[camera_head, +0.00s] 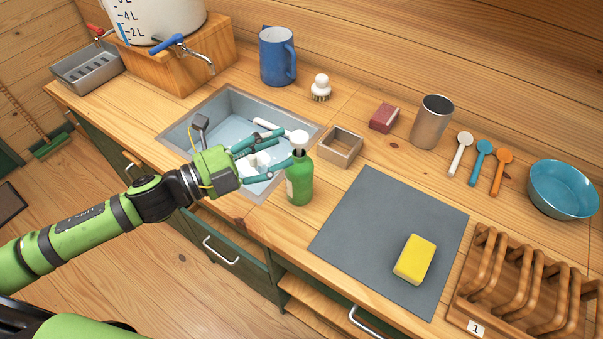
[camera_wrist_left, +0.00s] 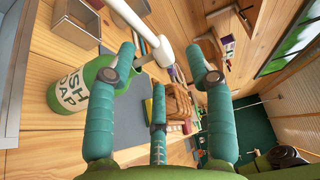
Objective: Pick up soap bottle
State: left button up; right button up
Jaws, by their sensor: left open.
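The green soap bottle (camera_head: 299,184) with a white pump stands upright on the counter, just right of the sink. In the left wrist view the bottle (camera_wrist_left: 72,97) shows at the left, labelled with "SOAP", and its white pump (camera_wrist_left: 142,28) reaches across between the upper fingertips. My left gripper (camera_head: 279,152) is open, with its teal fingers beside the upper part of the bottle, over the sink's right edge. In the wrist view the gripper (camera_wrist_left: 166,62) has its fingers spread, one overlapping the bottle's side. I cannot tell if they touch. My right gripper is not in view.
The sink (camera_head: 225,105) lies left of the bottle, and a small square holder (camera_head: 340,147) stands behind it to the right. A grey mat (camera_head: 365,220) with a yellow sponge (camera_head: 415,259) lies to the right. A blue mug (camera_head: 277,57) and metal cup (camera_head: 431,122) stand farther back.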

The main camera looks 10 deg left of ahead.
aim_at(299, 138)
pick_arm(q)
jog(key=shift+w+d+r+p, duration=0.3)
jog(key=shift+w+d+p, duration=0.25)
jog(key=shift+d+p, duration=0.3)
jog(key=x, duration=0.1)
jog(key=p+x, duration=0.1)
jog(key=shift+w+d+f, duration=0.2)
jog(key=shift+d, duration=0.1)
jog(key=shift+w+d+f, duration=0.2)
jog(key=shift+w+d, duration=0.05)
jog(key=shift+d, duration=0.1)
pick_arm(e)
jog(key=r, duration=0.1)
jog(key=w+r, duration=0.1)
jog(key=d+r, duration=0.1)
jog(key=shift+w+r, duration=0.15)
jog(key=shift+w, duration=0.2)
pick_arm(q)
jog(key=shift+a, duration=0.1)
grip_shut()
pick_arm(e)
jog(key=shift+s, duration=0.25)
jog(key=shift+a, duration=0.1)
